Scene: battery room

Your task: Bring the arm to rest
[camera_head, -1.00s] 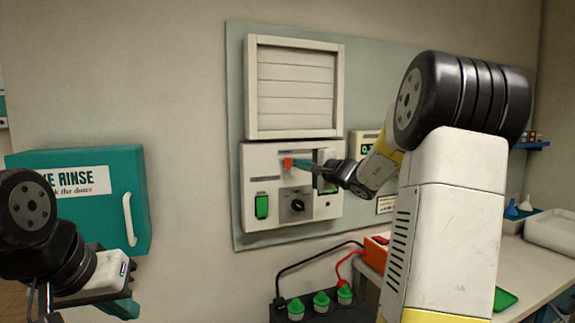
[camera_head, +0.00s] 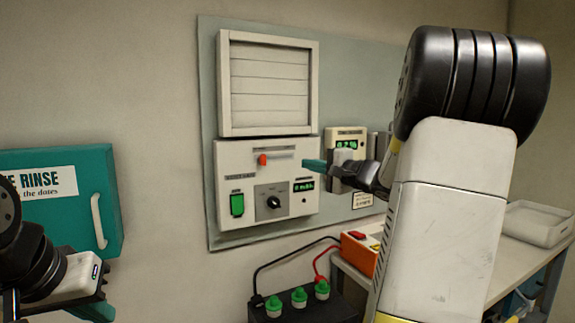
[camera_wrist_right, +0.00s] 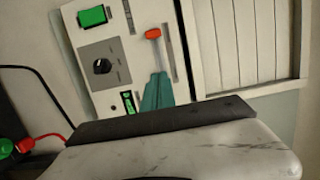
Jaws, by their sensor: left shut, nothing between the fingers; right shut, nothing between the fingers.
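A red-orange lever knob (camera_head: 262,160) sits at the panel's upper middle, apart from the fingers in the head view. In the right wrist view the teal fingertips (camera_wrist_right: 157,92) appear below the red knob (camera_wrist_right: 153,33); I cannot tell the depth between them there. My left gripper (camera_head: 95,308) is low at the left edge, shut and empty, its tips partly cut off by the frame.
A teal eye-rinse cabinet (camera_head: 60,225) hangs on the wall beside my left arm. A black battery (camera_head: 340,307) with green caps and an orange charger box (camera_head: 360,252) with cables stand below the panel. A bench (camera_head: 510,262) is at right, behind my right arm.

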